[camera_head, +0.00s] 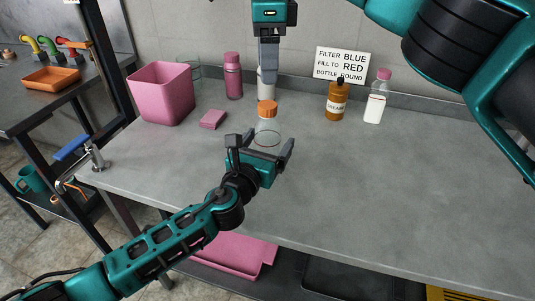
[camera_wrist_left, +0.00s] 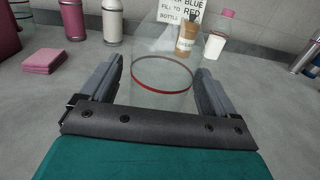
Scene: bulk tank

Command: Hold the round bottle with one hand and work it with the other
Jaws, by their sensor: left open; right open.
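The round bottle (camera_head: 268,127) is clear, with an orange cap (camera_head: 267,108), and stands upright on the grey counter. In the left wrist view the clear bottle (camera_wrist_left: 162,95) shows a red ring around it. My left gripper (camera_head: 268,141) is open, with one finger on each side of the bottle; I cannot tell whether either touches it. Its fingers also show in the left wrist view (camera_wrist_left: 160,70). My right gripper (camera_head: 269,62) points down above the orange cap, apart from it. It is open, its fingers seen nearly edge-on.
A sign (camera_head: 342,65) reads "FILTER BLUE, FILL TO RED, BOTTLE ROUND". Behind stand a pink bottle (camera_head: 233,76), an amber bottle (camera_head: 337,101) and a pink-capped bottle (camera_head: 376,97). A pink bin (camera_head: 160,95) and pink cloth (camera_head: 213,119) lie left.

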